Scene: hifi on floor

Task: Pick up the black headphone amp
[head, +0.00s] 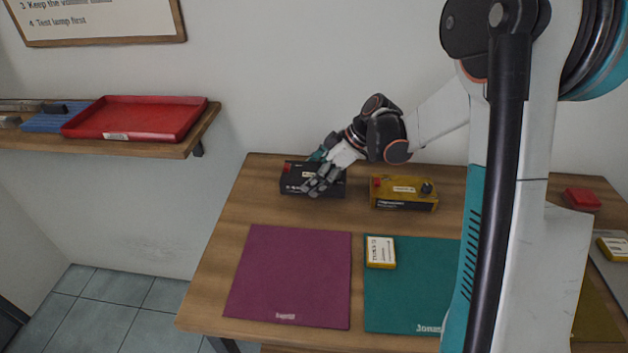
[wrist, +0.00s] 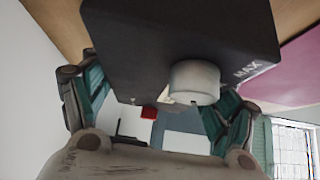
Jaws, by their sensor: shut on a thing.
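The black headphone amp (head: 294,184) is a dark box with a red part at its top left, at the back left of the wooden table. My gripper (head: 321,179) is over its front right part and shut on it, hiding some of its face. In the wrist view the black amp (wrist: 150,35) fills the upper middle, with a pale round knob and the word MAX. My fingers show on its left and right sides. I cannot tell whether it is clear of the tabletop.
A yellow box (head: 404,195) with a red part and dark knob stands just right of the amp. A purple mat (head: 290,275) and a teal mat (head: 410,300) lie in front; a small yellow-white box (head: 381,252) is on the teal one. A red tray (head: 135,118) sits on the left shelf.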

